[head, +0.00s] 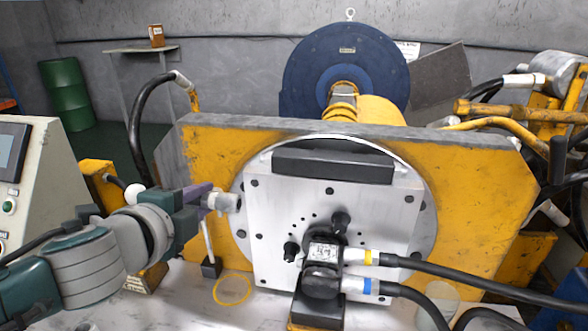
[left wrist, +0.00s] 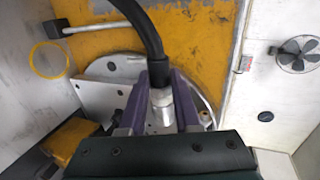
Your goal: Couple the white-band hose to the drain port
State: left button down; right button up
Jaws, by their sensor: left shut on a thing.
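A pale part shows at the fitting; I cannot make out a band clearly. The hydraulic motor (head: 323,252) sits at the plate's middle, right of and below the gripper, apart from the fitting. I cannot tell which opening is the drain port. My right gripper is not in view.
Hoses with a yellow band (head: 369,257) and a blue band (head: 368,287) run from the motor to the right. A yellow frame (head: 470,200) surrounds the plate.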

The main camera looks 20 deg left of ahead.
pick_arm(q)
notch_tip(320, 180, down, 11)
jog(key=b, duration=1)
jog(key=w+d, duration=0.2)
jog(key=d, duration=0.5)
jog(key=shift+d+b, duration=0.35)
jog(key=shift+d, duration=0.25)
dwell(0.8)
jog(key=shift+w+d, duration=0.15)
jog(key=shift+d, duration=0.5)
dwell(0.3)
jog(key=c, duration=0.5)
grip_release()
jog(key=shift+c, duration=0.2)
